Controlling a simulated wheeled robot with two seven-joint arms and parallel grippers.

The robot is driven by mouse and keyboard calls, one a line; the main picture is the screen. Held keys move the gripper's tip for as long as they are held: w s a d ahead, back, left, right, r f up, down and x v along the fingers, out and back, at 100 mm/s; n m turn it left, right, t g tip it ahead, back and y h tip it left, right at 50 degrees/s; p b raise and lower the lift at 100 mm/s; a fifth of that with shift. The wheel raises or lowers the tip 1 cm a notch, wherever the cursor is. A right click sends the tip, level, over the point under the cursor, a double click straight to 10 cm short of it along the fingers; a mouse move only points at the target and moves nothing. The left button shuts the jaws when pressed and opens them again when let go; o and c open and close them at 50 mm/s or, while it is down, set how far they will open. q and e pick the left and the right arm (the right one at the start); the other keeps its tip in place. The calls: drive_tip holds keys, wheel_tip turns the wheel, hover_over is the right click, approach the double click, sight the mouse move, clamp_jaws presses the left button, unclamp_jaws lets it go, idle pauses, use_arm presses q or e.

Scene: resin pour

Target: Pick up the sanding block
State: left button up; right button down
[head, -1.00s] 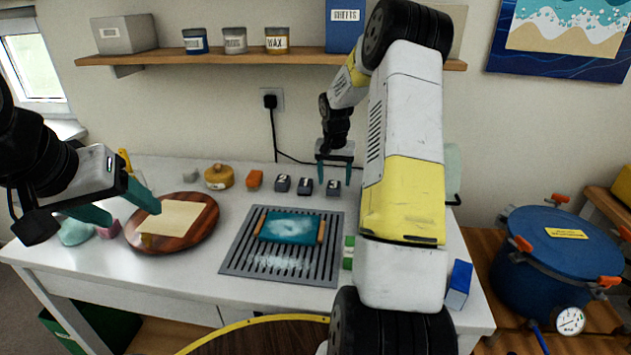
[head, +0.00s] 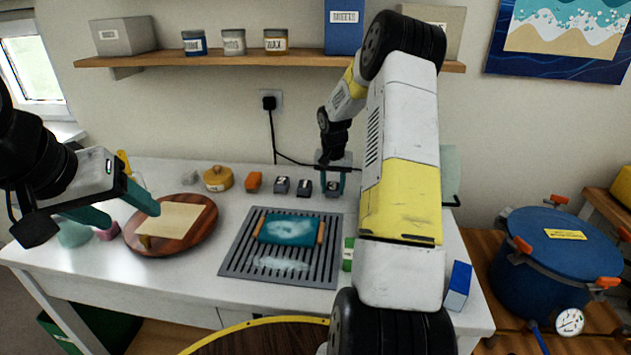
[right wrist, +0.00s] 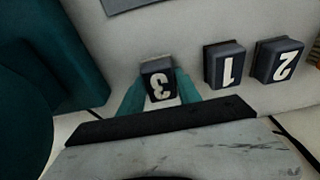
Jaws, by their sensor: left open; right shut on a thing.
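Several small blocks stand in a row at the back of the white bench. My right gripper (head: 333,184) is down at the right end of this row, shut on the dark block marked 3 (right wrist: 159,82), which sits between its teal fingers in the right wrist view. The dark block marked 1 (head: 304,187) and the dark block marked 2 (head: 281,185) stand to its left in the head view. No block carries a readable sanding label. My left gripper (head: 132,212) is open and empty at the left, near the round wooden board (head: 203,230).
A slotted grey mat (head: 235,262) carries a teal piece with wooden sides (head: 291,230). A blue box (head: 459,284) is at the right edge. A blue pressure pot (head: 560,250) stands further right.

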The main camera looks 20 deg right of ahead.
sight(333, 185)
drive_tip(key=shift+r, duration=0.15)
wheel_tip(333, 185, up, 4)
drive_tip(key=shift+f, duration=0.25)
drive_tip(key=s+a, duration=0.3)
drive_tip(key=s, duration=0.1)
drive_tip(key=s+a, duration=0.3)
drive_tip(key=s, duration=0.1)
drive_tip(key=s+a+r, duration=0.1)
drive_tip(key=s+a, duration=0.3)
drive_tip(key=shift+s+r, duration=0.1)
drive_tip(key=shift+s, duration=0.15)
